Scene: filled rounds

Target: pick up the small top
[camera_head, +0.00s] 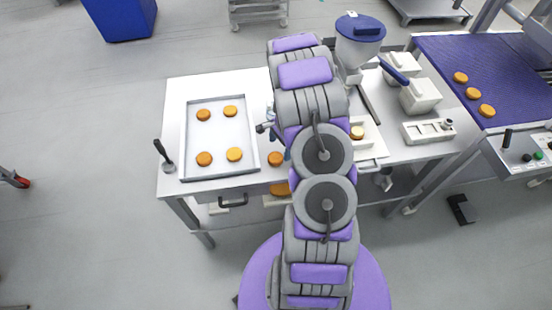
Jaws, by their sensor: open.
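Several golden-brown rounds are in view, and I cannot tell for sure which one is the small top. Single rounds lie on the tray at back left (203,114), back right (230,111), front left (204,159) and front right (234,154). Another round (275,158) lies just right of the tray, beside my arm. One more round (279,189) shows at the table's front edge, partly covered by my arm. My gripper (279,146) is mostly hidden behind my arm; small grey and blue parts show close to the round beside the tray. It is open, with no round visibly held.
The metal tray (188,135) lies on the white table (176,95). A blue-lidded hopper (360,38), a fixture holding a round (357,132) and white boxes stand right. A blue conveyor (495,70) carries several rounds.

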